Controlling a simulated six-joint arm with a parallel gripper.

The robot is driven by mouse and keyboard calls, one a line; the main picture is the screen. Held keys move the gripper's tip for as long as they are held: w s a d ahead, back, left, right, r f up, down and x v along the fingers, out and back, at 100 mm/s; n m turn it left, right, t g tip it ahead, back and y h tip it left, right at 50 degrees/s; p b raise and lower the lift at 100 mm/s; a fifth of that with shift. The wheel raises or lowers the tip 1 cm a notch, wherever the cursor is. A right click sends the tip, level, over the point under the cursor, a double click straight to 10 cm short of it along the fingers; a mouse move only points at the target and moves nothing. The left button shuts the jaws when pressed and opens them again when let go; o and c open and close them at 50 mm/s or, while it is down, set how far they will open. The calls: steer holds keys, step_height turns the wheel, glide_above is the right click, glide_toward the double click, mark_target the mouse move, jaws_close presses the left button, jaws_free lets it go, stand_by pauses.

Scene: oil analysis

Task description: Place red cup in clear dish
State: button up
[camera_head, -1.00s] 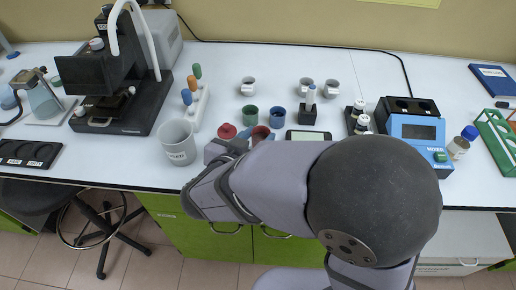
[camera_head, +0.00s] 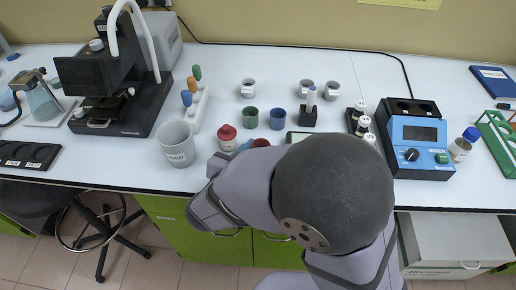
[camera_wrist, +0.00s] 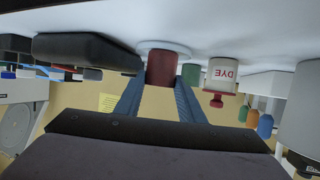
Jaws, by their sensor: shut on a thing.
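The red cup (camera_wrist: 161,69) is between the two blue fingers of my gripper (camera_wrist: 160,95) in the wrist view, which looks upside down. A pale round dish rim (camera_wrist: 178,46) shows right at the cup's base; I cannot tell whether the cup rests in it or hangs just above. In the head view only the top of the red cup (camera_head: 261,143) shows past my arm, and the dish is hidden there. My gripper is shut on the cup, mostly hidden by my arm in the head view.
A dye bottle with a red cap (camera_head: 227,138) stands left of the cup. A green cup (camera_head: 250,117) and a blue cup (camera_head: 277,119) stand behind it. A grey beaker (camera_head: 178,146) is further left. A dark-edged device (camera_wrist: 85,52) lies close by.

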steer(key=o, duration=1)
steer(key=shift+o, duration=0.2)
steer(key=shift+r, duration=0.2)
steer(key=v, duration=1.2)
steer(key=shift+p, duration=0.35)
steer(key=shift+f, duration=0.1)
